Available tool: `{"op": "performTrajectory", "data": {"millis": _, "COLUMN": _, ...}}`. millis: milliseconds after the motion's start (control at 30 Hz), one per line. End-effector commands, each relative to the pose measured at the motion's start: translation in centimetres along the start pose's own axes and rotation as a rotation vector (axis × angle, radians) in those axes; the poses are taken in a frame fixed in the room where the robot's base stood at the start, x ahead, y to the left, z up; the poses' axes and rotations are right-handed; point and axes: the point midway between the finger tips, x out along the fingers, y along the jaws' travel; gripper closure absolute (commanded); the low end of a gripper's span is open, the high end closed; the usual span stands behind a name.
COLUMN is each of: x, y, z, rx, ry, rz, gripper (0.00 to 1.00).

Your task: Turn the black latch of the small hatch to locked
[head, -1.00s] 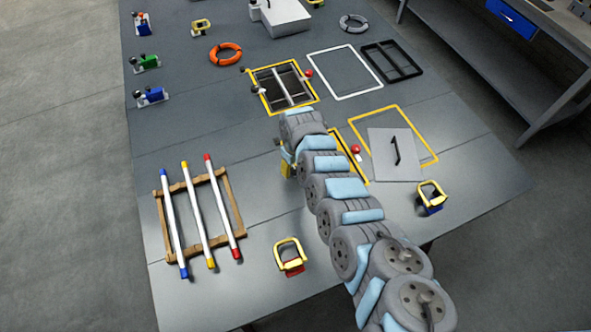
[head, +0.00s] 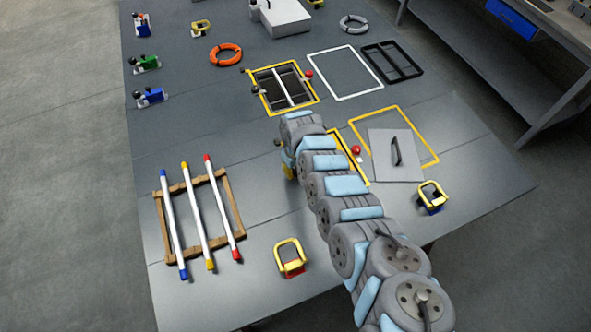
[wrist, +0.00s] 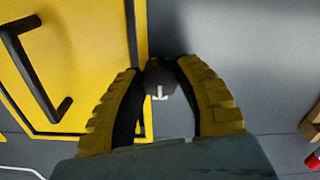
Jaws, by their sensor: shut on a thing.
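The small hatch is a yellow panel (wrist: 75,50) with a black bar handle (wrist: 40,75), at the left of the wrist view. In the head view only a strip of its yellow panel (head: 354,166) shows beside my arm. The black latch (wrist: 158,74) is a dark rounded knob with a white mark, just beside the hatch's edge. My gripper (wrist: 160,66) is shut on the latch, one yellow-and-black finger on each side. In the head view my arm hides the latch, and my gripper (head: 289,171) shows only partly.
A wooden rack (head: 229,202) with three rods stands left of my gripper. A red knob (head: 356,150) and a grey panel with a handle (head: 393,170) lie to the right. An open yellow-framed hatch (head: 301,106) is beyond. Deck around the latch is mostly clear.

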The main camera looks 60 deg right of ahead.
Motion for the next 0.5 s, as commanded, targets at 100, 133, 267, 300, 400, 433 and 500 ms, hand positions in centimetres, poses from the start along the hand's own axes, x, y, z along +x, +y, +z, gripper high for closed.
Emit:
{"op": "performTrajectory", "data": {"millis": 100, "x": 0.01, "y": 0.0, "z": 0.03, "rx": 0.004, "ry": -0.001, "rz": 0.0, "gripper": 1.0}}
{"op": "performTrajectory", "data": {"millis": 133, "x": 0.01, "y": 0.0, "z": 0.01, "rx": 0.006, "ry": 0.0, "rz": 0.0, "gripper": 1.0}}
{"op": "performTrajectory", "data": {"millis": 267, "x": -0.02, "y": -0.01, "z": -0.04, "rx": 0.024, "ry": 0.001, "rz": 0.0, "gripper": 1.0}}
{"op": "performTrajectory", "data": {"millis": 300, "x": -0.01, "y": -0.02, "z": -0.05, "rx": 0.033, "ry": 0.002, "rz": 0.001, "gripper": 1.0}}
{"op": "performTrajectory", "data": {"millis": 400, "x": -0.01, "y": -0.01, "z": -0.07, "rx": 0.065, "ry": 0.002, "rz": 0.002, "gripper": 1.0}}
{"op": "performTrajectory", "data": {"millis": 433, "x": -0.02, "y": 0.03, "z": -0.06, "rx": 0.077, "ry": 0.002, "rz": 0.002, "gripper": 1.0}}
{"op": "performTrajectory", "data": {"millis": 500, "x": 0.03, "y": -0.13, "z": -0.02, "rx": 0.104, "ry": 0.0, "rz": 0.001, "gripper": 1.0}}
